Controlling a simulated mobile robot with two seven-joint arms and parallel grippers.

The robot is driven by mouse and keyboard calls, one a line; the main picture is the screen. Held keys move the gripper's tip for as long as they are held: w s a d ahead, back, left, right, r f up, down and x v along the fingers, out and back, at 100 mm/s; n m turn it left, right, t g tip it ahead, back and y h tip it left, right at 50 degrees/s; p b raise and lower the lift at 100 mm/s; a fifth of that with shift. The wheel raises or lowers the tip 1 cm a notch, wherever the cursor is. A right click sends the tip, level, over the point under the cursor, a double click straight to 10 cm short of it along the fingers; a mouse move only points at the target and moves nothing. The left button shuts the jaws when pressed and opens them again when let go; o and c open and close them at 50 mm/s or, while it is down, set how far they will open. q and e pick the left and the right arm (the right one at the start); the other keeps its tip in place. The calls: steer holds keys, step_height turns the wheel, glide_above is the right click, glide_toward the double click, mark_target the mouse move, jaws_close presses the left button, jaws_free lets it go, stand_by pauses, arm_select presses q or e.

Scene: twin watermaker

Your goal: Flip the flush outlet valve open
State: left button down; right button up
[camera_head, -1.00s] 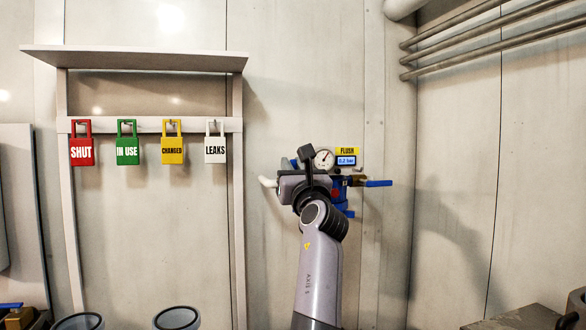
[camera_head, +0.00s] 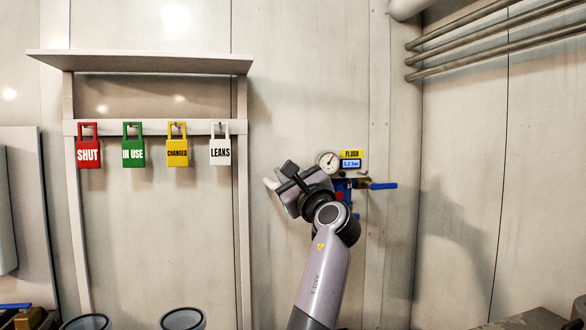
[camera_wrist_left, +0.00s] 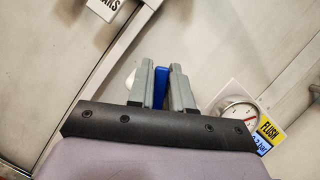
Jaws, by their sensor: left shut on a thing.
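My left gripper (camera_wrist_left: 162,82) is shut on a blue lever (camera_wrist_left: 160,90), whose blue face shows between the two grey fingers in the left wrist view. In the head view my left gripper (camera_head: 292,192) is tilted in front of the flush panel and hides that lever and part of the valve. The round gauge (camera_head: 327,160) and the yellow FLUSH label (camera_head: 350,154) are just right of the gripper. Another blue lever (camera_head: 383,186) points right, beyond my wrist. My right gripper is in neither current view.
Red, green, yellow and white lock-shaped tags (camera_head: 220,150) hang from a shelf rack (camera_head: 150,62) on the left. Pipes (camera_head: 480,45) run along the upper right wall. The wall right of the panel is clear.

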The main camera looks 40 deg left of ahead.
arm_select(q)
steer(key=shift+s+a+f+n+g+h+p, duration=0.3)
steer(key=shift+f+n+g+p, duration=0.5)
steer(key=shift+n, duration=1.5)
steer(key=shift+s+a+f+n+g+h+p, duration=0.15)
steer(key=shift+s+f+n+g+h+p, duration=0.4)
steer(key=shift+n, duration=1.75)
steer(key=shift+w+a+f+n+g+h+p, duration=0.2)
steer(key=shift+f+n+g+p, duration=0.7)
steer(key=shift+n, duration=1.4)
steer(key=shift+s+r+g, duration=0.2)
steer(key=shift+r+g, duration=0.05)
steer(key=shift+r, duration=0.05)
steer(key=c, duration=1.4)
jaws_free()
